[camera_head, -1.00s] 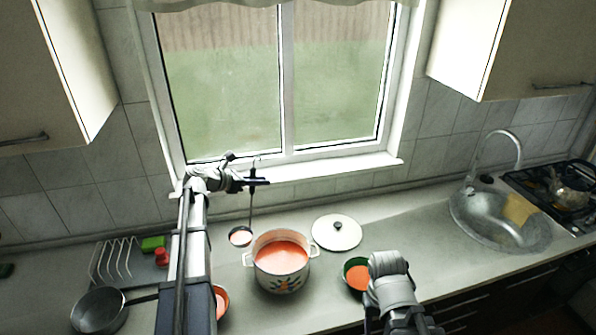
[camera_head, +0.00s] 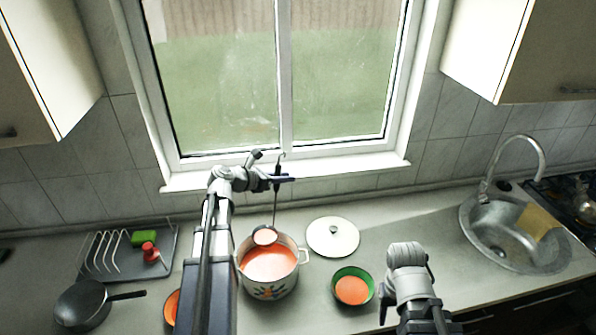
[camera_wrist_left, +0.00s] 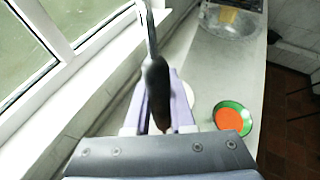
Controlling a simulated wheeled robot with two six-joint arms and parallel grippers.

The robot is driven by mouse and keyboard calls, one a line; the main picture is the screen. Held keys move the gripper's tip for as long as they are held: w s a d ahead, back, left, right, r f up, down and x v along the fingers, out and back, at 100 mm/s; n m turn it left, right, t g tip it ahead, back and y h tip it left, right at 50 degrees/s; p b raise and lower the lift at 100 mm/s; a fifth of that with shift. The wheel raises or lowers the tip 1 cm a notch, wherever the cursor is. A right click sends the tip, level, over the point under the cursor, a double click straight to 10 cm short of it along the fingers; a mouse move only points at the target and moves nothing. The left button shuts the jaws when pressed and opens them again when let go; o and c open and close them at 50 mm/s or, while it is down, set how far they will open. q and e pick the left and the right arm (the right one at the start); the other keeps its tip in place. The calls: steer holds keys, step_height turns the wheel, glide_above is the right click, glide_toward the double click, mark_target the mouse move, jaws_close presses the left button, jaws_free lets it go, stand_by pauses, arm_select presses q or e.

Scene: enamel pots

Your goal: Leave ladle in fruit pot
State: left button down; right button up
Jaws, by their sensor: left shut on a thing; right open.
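My left gripper (camera_head: 281,179) is shut on the handle of the ladle (camera_head: 276,205), which hangs upright below it. The ladle's bowl (camera_head: 265,236) holds orange-red contents and shows over the back rim of the white enamel pot (camera_head: 268,291), which has a fruit picture on its side and orange-red soup inside. I cannot tell whether the bowl touches the soup. In the left wrist view the dark ladle handle (camera_wrist_left: 157,85) runs between the fingers.
A white lid (camera_head: 345,238) lies behind and right of the pot. A green bowl (camera_head: 365,274) of orange soup stands right of it; another orange bowl (camera_head: 170,308) is partly hidden by my left arm. A pan (camera_head: 83,304), dish rack (camera_head: 108,252) and sink (camera_head: 500,240) lie further out.

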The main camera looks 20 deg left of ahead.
arm_select(q)
step_height(320, 180, down, 18)
steer(key=b, duration=1.8)
steer(key=shift+f+b, duration=0.25)
steer(key=shift+b, duration=0.1)
steer(key=shift+w, duration=0.1)
